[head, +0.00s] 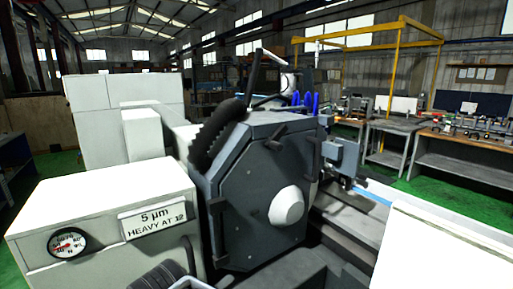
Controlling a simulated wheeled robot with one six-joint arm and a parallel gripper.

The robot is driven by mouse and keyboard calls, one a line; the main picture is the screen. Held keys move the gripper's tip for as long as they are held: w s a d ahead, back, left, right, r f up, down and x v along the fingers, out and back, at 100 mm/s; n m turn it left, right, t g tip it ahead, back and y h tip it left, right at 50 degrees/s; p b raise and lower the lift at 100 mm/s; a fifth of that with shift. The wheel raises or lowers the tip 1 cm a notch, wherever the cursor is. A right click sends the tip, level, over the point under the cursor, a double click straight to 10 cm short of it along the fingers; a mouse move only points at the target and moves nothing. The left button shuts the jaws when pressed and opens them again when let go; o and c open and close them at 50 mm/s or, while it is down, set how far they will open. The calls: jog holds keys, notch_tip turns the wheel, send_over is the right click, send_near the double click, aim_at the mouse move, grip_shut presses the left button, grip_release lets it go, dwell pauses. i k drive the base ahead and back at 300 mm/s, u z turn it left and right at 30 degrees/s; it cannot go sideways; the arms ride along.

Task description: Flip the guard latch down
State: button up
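The dark grey, many-sided guard housing (250,190) of the grinder stands in the middle of the head view, with a pale cone-shaped hub (287,206) on its front face. A short dark bar (288,130) sits near the top edge of that face, tilted up to the right. A thin dark lever (254,73) stands up, slightly tilted, behind the housing top. I cannot tell which of these parts is the guard latch. A black ribbed curved part (213,135) runs along the housing's upper left. My gripper is not in view.
A white cabinet with a round gauge (67,242) and a "5 µm HEAVY AT 12" plate (153,219) stands at front left. A white panel (440,250) blocks the front right. Workbenches (470,150) and a yellow frame (375,40) stand behind, with green floor (440,195) between.

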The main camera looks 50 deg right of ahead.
aim_at(271, 143)
jog(key=u, duration=1)
jog(key=k, duration=0.85)
jog(key=z, duration=1.2)
